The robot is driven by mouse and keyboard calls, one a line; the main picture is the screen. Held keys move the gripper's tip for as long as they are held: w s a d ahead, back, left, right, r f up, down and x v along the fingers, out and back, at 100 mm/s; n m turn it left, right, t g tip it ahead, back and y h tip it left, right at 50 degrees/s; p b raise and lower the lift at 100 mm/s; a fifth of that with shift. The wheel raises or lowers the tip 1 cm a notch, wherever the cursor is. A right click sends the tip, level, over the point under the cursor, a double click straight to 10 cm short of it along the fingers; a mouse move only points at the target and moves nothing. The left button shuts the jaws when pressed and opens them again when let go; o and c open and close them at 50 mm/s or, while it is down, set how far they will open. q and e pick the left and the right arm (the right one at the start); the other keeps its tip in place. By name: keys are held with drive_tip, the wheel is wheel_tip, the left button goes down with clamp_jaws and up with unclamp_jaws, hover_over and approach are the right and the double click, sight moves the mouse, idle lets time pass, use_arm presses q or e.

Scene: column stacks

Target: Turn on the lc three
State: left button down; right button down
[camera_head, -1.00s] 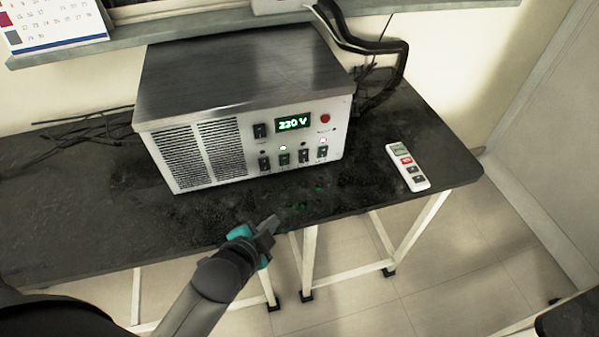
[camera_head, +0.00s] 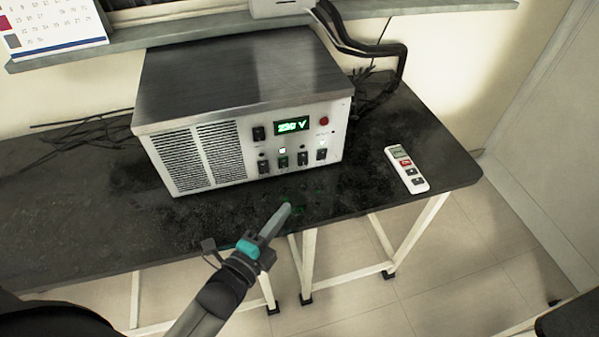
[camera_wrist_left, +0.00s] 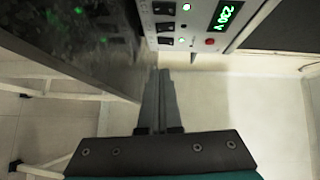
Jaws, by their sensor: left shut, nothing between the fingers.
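A metal power unit (camera_head: 238,95) stands on the dark table. Its white front has a green display (camera_head: 292,125) reading 230 V, a red button (camera_head: 323,121), a separate black switch (camera_head: 259,133) and a lower row of several black switches (camera_head: 302,158). Lamps over the second and fourth lower switches glow. Labels are too small to read, so I cannot tell which is lc three. My left gripper (camera_head: 287,207) is shut and empty, in front of and below the switches, apart from them. In the left wrist view its fingers (camera_wrist_left: 163,75) point toward the panel's switches (camera_wrist_left: 165,27). My right gripper is not in view.
A white remote (camera_head: 407,169) lies on the table (camera_head: 100,225) right of the unit. Black cables (camera_head: 365,45) run behind the unit, and thin wires lie at the left. A calendar (camera_head: 52,25) stands on the ledge. The tabletop before the unit is clear.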

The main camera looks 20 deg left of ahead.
use_arm(q)
drive_tip(key=shift+w, duration=0.15)
drive_tip(key=b, duration=0.2)
approach(308, 163)
drive_tip(key=w+d, duration=0.2)
drive_tip(key=d, duration=0.1)
drive_tip(key=shift+w+d, duration=0.15)
drive_tip(key=shift+w, duration=0.15)
drive_tip(key=shift+w+a+f, duration=0.2)
drive_tip(key=shift+w+a, duration=0.5)
drive_tip(key=shift+w, duration=0.2)
drive_tip(key=shift+w+a+f, duration=0.1)
drive_tip(key=shift+w+a, duration=0.35)
drive_tip(key=shift+w, duration=0.15)
drive_tip(key=shift+b, duration=0.3)
